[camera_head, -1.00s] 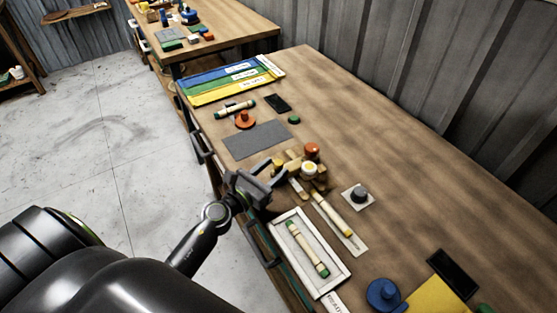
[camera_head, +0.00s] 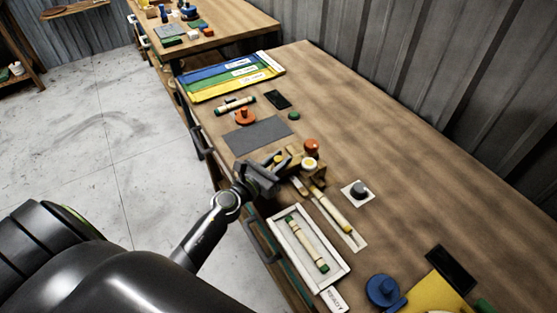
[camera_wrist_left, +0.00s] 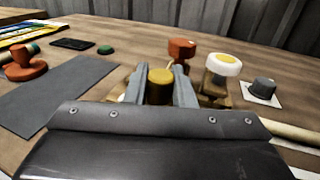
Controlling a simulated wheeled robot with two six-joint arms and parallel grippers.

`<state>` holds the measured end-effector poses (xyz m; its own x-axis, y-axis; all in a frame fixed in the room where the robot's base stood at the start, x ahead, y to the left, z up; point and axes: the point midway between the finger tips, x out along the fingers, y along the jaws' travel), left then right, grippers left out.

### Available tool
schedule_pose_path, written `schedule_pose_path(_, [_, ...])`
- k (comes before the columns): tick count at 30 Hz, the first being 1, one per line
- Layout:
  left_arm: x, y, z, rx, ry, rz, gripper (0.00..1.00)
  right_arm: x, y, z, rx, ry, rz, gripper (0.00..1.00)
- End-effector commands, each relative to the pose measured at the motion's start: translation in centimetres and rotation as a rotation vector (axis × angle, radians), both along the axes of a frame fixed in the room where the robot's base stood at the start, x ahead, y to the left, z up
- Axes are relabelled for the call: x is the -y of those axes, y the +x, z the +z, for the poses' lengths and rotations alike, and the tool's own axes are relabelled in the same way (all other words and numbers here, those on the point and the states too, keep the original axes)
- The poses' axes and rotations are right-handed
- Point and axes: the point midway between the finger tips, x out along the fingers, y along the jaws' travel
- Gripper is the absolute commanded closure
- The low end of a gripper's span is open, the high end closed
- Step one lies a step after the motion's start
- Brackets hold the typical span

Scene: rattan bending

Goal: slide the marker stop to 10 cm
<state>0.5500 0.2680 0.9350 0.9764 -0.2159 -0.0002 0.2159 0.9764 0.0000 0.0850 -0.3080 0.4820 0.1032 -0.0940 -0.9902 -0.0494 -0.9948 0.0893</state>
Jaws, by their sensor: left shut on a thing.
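My left gripper (camera_head: 276,170) reaches over the table's left edge to a small wooden fixture (camera_head: 314,181). In the left wrist view its two grey fingers (camera_wrist_left: 151,84) stand on either side of a mustard-yellow round knob (camera_wrist_left: 160,87) and are shut on it. The knob also shows by the fingers in the head view (camera_head: 279,159). It may be the marker stop, but I see no label or scale. A red-orange knob (camera_head: 311,147) and a white-ringed yellow knob (camera_head: 309,164) stand just beyond. My right gripper is not in view.
A white tray (camera_head: 284,248) holds a green-ended rattan piece (camera_head: 307,245). A grey mat (camera_head: 257,136) lies on the other side of the gripper. A dark knob on a white plate (camera_head: 358,190) stands right of the fixture. The table's far right side is clear.

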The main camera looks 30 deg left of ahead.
Motion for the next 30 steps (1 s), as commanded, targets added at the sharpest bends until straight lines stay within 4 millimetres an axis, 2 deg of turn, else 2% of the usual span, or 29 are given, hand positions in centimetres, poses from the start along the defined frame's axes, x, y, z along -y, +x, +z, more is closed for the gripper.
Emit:
schedule_pose_path(5, [-0.2,0.1,-0.1,0.0,0.002,-0.001,1.0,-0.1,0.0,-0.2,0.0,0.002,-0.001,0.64])
schedule_pose_path(15, [-4.7,2.8,-0.2,0.002,0.006,-0.001,1.0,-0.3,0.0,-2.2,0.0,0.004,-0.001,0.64])
schedule_pose_path(18, [-5.4,3.2,-0.1,0.001,0.002,0.0,1.0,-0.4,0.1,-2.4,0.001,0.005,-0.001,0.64])
schedule_pose_path(28, [-5.7,3.3,0.2,0.002,0.002,0.004,1.0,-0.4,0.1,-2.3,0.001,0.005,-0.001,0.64])
schedule_pose_path(29, [-5.7,3.3,0.2,0.002,0.002,0.003,0.74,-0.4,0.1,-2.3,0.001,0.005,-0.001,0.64])
schedule_pose_path(30, [-5.7,3.3,0.2,0.002,0.002,0.003,0.69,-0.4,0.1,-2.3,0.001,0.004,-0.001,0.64])
